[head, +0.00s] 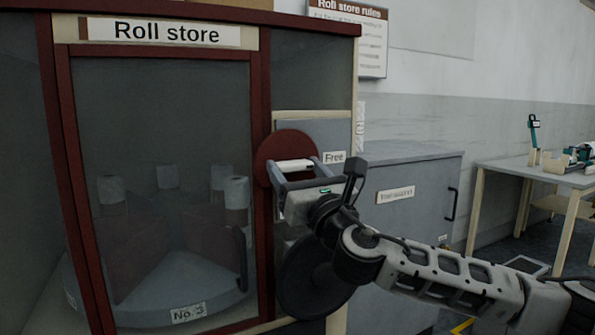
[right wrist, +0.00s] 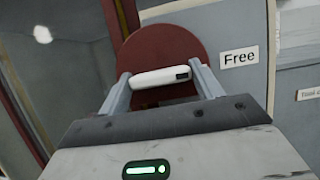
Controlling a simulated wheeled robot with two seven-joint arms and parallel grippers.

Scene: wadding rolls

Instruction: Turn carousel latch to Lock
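The carousel latch is a dark red disc (head: 285,146) with a white bar handle (head: 294,166) across it, on the Roll store front. The bar lies nearly level, its dark-marked end on the right, towards the "Free" label (right wrist: 239,58). No Lock label shows. My right gripper (head: 295,169) has its two fingers at the two ends of the bar, flush against them in both views. In the right wrist view the handle (right wrist: 160,77) fills the gap between the fingers. Part of the disc is hidden behind the gripper. My left gripper is not in view.
The glazed Roll store cabinet (head: 66,120) stands left, with several white rolls on a round carousel (head: 178,290) behind the pane. A grey cabinet (head: 410,225) stands right of the latch, close behind my right arm. A table (head: 530,176) stands farther right.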

